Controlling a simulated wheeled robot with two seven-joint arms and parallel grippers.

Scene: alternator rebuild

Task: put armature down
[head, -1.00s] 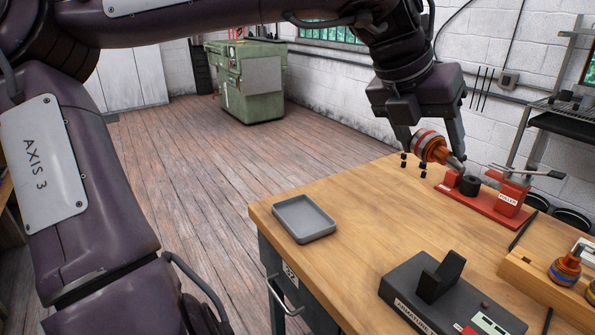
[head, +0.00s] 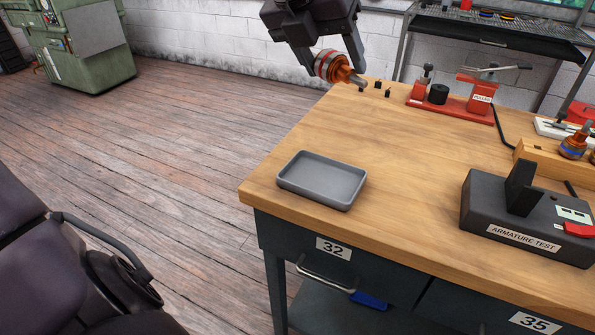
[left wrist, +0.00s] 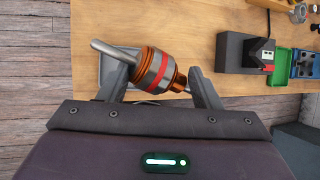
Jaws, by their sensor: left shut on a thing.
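My left gripper (head: 332,62) is shut on an armature (head: 328,66), an orange-copper cylinder with a red band and a steel shaft. It is held tilted in the air by the bench's far left edge. In the left wrist view the armature (left wrist: 157,72) lies slantwise between the fingers of my left gripper (left wrist: 158,84). A shallow grey tray (head: 322,182), empty, sits on the bench's near left corner, well apart from the armature. A black armature test block (head: 490,210) with an upright wedge stands at the right. My right gripper is not in view.
A red puller (head: 455,104) stands at the back of the wooden bench (head: 400,160), with small black pegs (head: 378,86) left of it. Another armature (head: 573,146) stands in a wooden rack (head: 545,155) at the right. The bench middle is clear.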

